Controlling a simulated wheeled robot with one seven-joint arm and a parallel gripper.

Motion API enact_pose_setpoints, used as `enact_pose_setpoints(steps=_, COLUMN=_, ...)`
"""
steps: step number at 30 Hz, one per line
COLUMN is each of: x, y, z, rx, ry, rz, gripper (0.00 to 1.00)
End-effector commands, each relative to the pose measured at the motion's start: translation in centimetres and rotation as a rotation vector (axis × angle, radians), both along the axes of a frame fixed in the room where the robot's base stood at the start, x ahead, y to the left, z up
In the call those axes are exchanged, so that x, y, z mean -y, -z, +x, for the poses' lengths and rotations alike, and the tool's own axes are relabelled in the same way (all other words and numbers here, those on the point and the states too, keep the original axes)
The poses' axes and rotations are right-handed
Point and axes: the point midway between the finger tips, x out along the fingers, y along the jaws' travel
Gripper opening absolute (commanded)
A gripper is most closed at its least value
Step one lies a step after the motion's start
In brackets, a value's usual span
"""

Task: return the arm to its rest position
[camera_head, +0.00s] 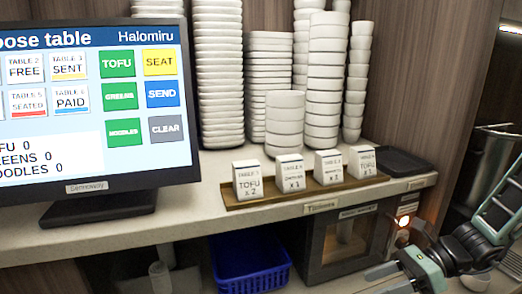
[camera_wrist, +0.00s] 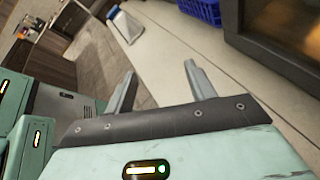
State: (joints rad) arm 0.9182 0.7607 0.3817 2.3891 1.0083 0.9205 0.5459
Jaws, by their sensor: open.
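My gripper shows in the wrist view (camera_wrist: 163,88), its two grey fingers spread apart with nothing between them. Below the fingers in that view is a lower counter or shelf surface (camera_wrist: 165,60). In the head view my arm is at the lower right, in front of the under-counter oven (camera_head: 345,240). The gripper end there is partly cut off by the frame's bottom edge.
A touch screen (camera_head: 90,100) stands on the upper counter. White order boxes stand on a wooden tray (camera_head: 290,205), with stacked white bowls behind. A blue basket (camera_head: 250,268) sits below the counter, left of the oven. A black tray (camera_head: 400,163) lies at right.

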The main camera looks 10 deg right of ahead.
Motion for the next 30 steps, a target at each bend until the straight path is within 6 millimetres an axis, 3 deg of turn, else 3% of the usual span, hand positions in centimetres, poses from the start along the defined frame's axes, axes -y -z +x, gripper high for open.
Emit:
enact_pose_setpoints(steps=3, x=-4.2, y=-1.0, z=-1.8, rx=0.145, ry=-0.323, rz=-0.136, gripper=0.55)
enact_pose_setpoints(steps=12, x=-10.9, y=-3.1, z=-6.9, rx=0.579, ry=-1.118, rz=-0.376, gripper=0.55)
enact_pose_setpoints(steps=24, x=-16.4, y=-6.9, z=-12.4, rx=1.27, ry=-2.077, rz=-0.506, gripper=0.55)
enact_pose_setpoints(steps=30, x=-17.8, y=-8.2, z=-13.6, rx=1.476, ry=-2.304, rz=-0.511, gripper=0.55)
